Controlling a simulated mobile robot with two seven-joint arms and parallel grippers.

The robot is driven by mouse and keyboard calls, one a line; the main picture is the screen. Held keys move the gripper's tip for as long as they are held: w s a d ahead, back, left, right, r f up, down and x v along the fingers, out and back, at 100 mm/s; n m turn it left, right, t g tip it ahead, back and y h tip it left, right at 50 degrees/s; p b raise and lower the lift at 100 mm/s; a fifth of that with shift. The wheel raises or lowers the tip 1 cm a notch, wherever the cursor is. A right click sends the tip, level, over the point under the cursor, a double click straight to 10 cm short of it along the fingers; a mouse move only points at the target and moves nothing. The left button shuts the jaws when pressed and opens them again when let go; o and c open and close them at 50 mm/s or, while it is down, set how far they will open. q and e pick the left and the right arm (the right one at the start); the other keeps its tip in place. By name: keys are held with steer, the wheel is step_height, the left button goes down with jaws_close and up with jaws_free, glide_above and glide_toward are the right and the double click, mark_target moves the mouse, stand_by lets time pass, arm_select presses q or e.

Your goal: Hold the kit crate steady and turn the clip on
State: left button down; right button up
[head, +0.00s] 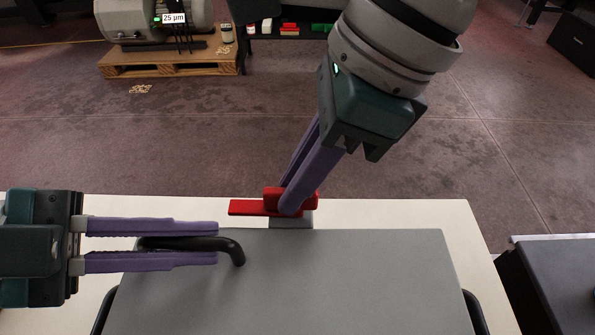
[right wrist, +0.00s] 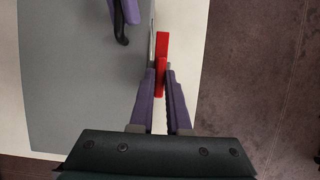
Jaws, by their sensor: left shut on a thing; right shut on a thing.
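The kit crate (head: 330,285) is a grey, flat-topped box on the pale table. A black bent handle (head: 238,252) stands on its top near the left side. My left gripper (head: 217,243) is shut on this handle, one finger on either side of it. My right gripper (head: 292,205) reaches down from above and is shut on the clip. In the right wrist view the clip (right wrist: 162,50) runs lengthwise along the crate's edge, with its near part between the fingertips (right wrist: 161,70).
The table (head: 455,225) shows a narrow bare strip around the crate. Black side handles (head: 476,312) show at the crate's left and right. A dark cabinet (head: 555,285) stands at the right. A wooden pallet (head: 170,62) with a machine lies on the floor beyond.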

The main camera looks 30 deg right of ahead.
steer(key=shift+n, duration=0.3)
jaws_close()
steer(key=n+g, duration=0.1)
steer(key=n, duration=0.2)
steer(key=shift+w+n+g, duration=0.15)
steer(key=shift+n+g, duration=0.15)
steer(key=n, duration=0.2)
steer(key=n+g, duration=0.1)
steer(key=n, duration=0.1)
steer(key=shift+w+n+g, duration=0.1)
steer(key=shift+n+g, duration=0.2)
steer(key=n+g, duration=0.1)
steer(key=n, duration=0.3)
steer(key=shift+w+n+g, duration=0.1)
steer(key=shift+n+g, duration=0.2)
steer(key=shift+g, duration=0.1)
steer(key=shift+a+n+g+h, duration=0.1)
steer(key=shift+n+g+h, duration=0.3)
steer(key=shift+n, duration=0.7)
steer(key=shift+a+n+g+h, duration=0.1)
steer(key=shift+n+h, duration=0.5)
steer(key=shift+n, duration=0.5)
steer(key=shift+d, duration=0.1)
steer(key=o, duration=0.7)
jaws_free()
